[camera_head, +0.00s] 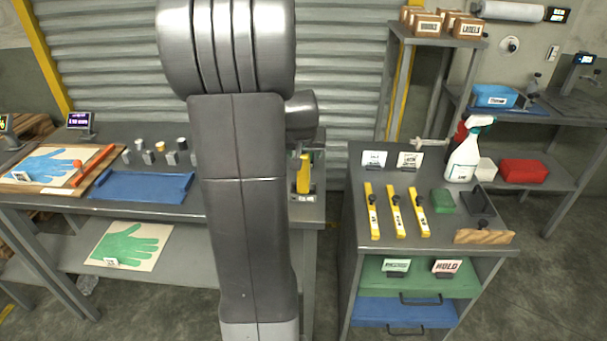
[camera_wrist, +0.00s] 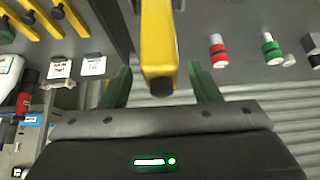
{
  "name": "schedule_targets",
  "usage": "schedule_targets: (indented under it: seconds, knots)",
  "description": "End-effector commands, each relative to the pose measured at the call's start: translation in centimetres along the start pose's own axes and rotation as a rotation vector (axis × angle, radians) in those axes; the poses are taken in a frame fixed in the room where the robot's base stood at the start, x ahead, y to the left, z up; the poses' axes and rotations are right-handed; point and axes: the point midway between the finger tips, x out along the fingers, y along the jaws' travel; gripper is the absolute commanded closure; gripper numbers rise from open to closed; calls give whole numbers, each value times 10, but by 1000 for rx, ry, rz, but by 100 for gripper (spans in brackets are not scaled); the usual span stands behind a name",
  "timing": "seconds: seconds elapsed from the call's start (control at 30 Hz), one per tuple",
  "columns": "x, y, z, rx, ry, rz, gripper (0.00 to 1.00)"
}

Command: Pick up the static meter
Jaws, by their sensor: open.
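A yellow handheld device (camera_head: 303,174), likely the static meter, stands upright at the right end of the left bench, in a dark holder. My arm hides part of it in the head view. In the wrist view the yellow device (camera_wrist: 158,40) comes down from the top edge, with its dark end between my gripper's green fingers. My gripper (camera_wrist: 161,78) is open, with a finger on each side and a visible gap to the device. The gripper is hidden behind the arm in the head view.
Red (camera_wrist: 217,50) and green (camera_wrist: 271,48) topped fittings stand beside the device in the wrist view. Three yellow tools (camera_head: 395,210) lie on the right cabinet, near a spray bottle (camera_head: 464,155). A blue mat (camera_head: 140,187) lies on the left bench. A corrugated shutter (camera_head: 345,80) stands behind.

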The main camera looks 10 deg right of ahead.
Motion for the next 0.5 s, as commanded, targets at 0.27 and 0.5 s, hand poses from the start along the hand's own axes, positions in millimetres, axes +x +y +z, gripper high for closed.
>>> schedule_targets:
  seconds: [0.27, 0.5]
  knots:
    - [25, -1, -1, 1, 0, -1, 44]
    - [27, -1, -1, 1, 1, -1, 44]
